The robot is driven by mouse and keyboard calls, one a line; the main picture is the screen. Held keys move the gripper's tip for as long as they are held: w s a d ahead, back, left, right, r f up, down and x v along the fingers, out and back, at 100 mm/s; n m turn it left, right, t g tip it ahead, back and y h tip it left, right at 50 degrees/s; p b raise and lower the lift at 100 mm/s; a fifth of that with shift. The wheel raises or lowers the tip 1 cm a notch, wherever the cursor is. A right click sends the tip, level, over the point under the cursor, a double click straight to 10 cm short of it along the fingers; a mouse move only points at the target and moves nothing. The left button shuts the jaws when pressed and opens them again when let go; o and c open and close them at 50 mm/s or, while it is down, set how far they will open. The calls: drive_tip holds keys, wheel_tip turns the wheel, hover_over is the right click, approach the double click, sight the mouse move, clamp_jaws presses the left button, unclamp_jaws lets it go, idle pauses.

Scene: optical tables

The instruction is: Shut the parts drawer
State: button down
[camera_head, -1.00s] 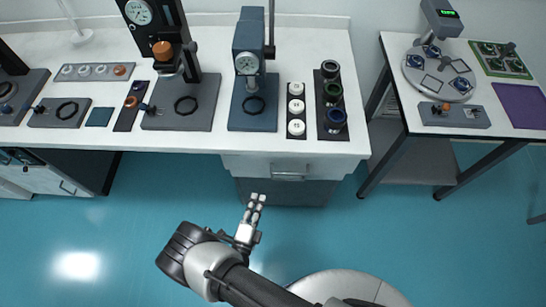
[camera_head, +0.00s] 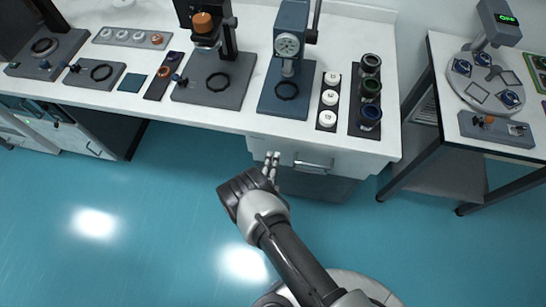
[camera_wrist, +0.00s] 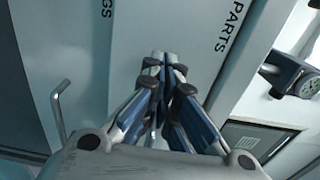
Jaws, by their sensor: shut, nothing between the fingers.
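The parts drawer is a pale front (camera_head: 345,170) with a bar handle (camera_head: 313,163), under the right end of the white bench. In the wrist view, a pale panel marked "PARTS" (camera_wrist: 222,45) lies beside and beyond my fingers. The head view does not clearly show how far the drawer stands out. My gripper (camera_head: 272,156) is shut and empty, just left of the handle at the drawer front. Its fingertips also show in the wrist view (camera_wrist: 160,62), close together; whether they touch the panel is unclear.
A panel with lettering ending "GS" and a bent handle (camera_wrist: 60,110) is left in the wrist view. Instruments and rings stand on the white bench (camera_head: 225,118) above. A second table (camera_head: 445,75) stands at the right. The blue floor (camera_head: 160,230) is clear.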

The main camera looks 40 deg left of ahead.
sight(274, 149)
drive_tip(key=shift+w+a, duration=0.25)
drive_tip(key=shift+w, duration=0.2)
drive_tip(key=b+x, duration=0.3)
drive_tip(key=x, duration=0.1)
drive_tip(key=shift+w+f, duration=0.1)
drive_tip(key=shift+f, duration=0.1)
drive_tip(key=shift+w+a+r, duration=0.1)
drive_tip(key=shift+w+a, duration=0.15)
drive_tip(key=shift+r, duration=0.2)
drive_tip(key=shift+s, duration=0.15)
